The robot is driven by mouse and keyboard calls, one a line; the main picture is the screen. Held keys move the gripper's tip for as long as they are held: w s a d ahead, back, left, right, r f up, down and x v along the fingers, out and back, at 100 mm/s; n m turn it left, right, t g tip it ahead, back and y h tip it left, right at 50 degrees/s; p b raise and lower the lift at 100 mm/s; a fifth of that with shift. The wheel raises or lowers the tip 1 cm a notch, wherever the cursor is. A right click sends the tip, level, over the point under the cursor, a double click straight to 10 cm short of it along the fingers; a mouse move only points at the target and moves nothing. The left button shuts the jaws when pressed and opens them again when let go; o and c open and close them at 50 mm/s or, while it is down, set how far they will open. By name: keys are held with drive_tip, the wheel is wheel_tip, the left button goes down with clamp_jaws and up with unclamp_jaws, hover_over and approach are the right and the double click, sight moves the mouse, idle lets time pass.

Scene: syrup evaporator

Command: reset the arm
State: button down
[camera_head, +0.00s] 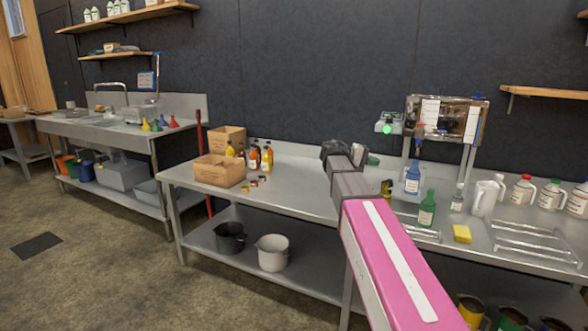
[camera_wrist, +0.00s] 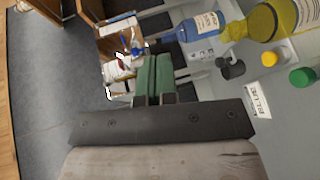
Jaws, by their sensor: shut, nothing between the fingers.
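My arm reaches from the lower right over the metal bench (camera_head: 310,190) in the head view. My gripper (camera_head: 373,160) is at its far end, partly hidden by my wrist. In the wrist view, my gripper (camera_wrist: 152,75) shows two green fingers together, with nothing between them. The gripper is above the bench and apart from the bottles around it.
A blue bottle (camera_head: 412,178) and a green bottle (camera_head: 427,208) stand right of my arm, near a yellow sponge (camera_head: 462,233). Cardboard boxes (camera_head: 219,170) and amber bottles (camera_head: 254,157) stand left. A panel unit (camera_head: 446,118) rises behind.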

drive_tip(key=s+a+f+n+y, duration=0.1)
drive_tip(key=s+f+y, duration=0.35)
drive_tip(key=f, duration=0.75)
drive_tip(key=s+a+f+n+y, duration=0.1)
drive_tip(key=s+a+f+y, duration=0.15)
drive_tip(key=s+f, duration=0.7)
drive_tip(key=s+a+f+m+y, duration=0.1)
drive_tip(key=s+a+f+y, duration=0.2)
drive_tip(key=f, duration=0.5)
drive_tip(key=s+a+f+m+y, duration=0.1)
drive_tip(key=s+a+f+y, duration=0.3)
drive_tip(key=s+f, duration=0.3)
wheel_tip(320, 180, down, 2)
drive_tip(key=shift+a+f+g+y, duration=0.15)
drive_tip(key=shift+a+g+y, duration=0.2)
drive_tip(key=shift+y, duration=0.45)
